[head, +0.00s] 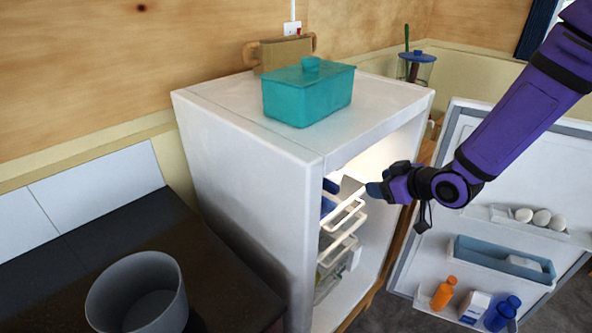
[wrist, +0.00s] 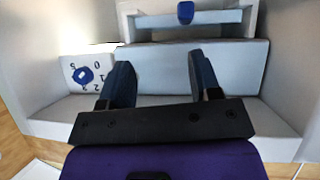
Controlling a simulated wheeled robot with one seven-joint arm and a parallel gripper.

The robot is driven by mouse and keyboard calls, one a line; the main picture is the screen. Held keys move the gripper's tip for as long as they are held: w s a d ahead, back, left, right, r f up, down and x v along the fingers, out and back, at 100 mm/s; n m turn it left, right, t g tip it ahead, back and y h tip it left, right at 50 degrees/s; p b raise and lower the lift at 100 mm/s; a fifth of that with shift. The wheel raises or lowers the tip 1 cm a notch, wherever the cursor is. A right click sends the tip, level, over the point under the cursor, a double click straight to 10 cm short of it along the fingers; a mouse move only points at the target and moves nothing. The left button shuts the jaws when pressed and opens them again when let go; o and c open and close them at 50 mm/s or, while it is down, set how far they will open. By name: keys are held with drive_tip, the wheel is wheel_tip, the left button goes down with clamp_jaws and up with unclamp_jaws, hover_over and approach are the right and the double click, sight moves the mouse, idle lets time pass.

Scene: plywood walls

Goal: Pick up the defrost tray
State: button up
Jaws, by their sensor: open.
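My gripper (head: 374,190) reaches into the upper part of the open white fridge (head: 245,185). In the wrist view my gripper (wrist: 160,64) is open, its two dark blue fingers apart with nothing clearly held between them. A flat pale grey slab (wrist: 230,62), which looks like the defrost tray, spans the view beyond and between the fingers. I cannot tell whether the fingers touch it. In the head view a small grey piece (head: 349,186) shows beside the fingertips; it may be the same tray, mostly hidden by the fridge side.
A numbered dial (wrist: 83,75) is left of the fingers, and a blue latch (wrist: 185,12) lies beyond the slab. White wire shelves (head: 340,243) are below my gripper. The open door (head: 495,180) stands right, under my arm. A teal box (head: 310,95) sits on top.

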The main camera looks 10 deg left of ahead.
sight(339, 187)
drive_tip(key=w+a+f+y, duration=0.1)
drive_tip(key=w+a+f, duration=0.1)
drive_tip(key=a, duration=0.1)
drive_tip(key=w+a+f, duration=0.1)
drive_tip(key=a+f, duration=0.1)
drive_tip(key=a, duration=0.2)
drive_tip(key=w+a+f+y, duration=0.1)
drive_tip(key=w+a+f, duration=0.1)
drive_tip(key=a, duration=0.1)
drive_tip(key=shift+w+a+f+y, duration=0.25)
drive_tip(key=shift+w+a+y, duration=0.05)
drive_tip(key=shift+a, duration=0.1)
clamp_jaws()
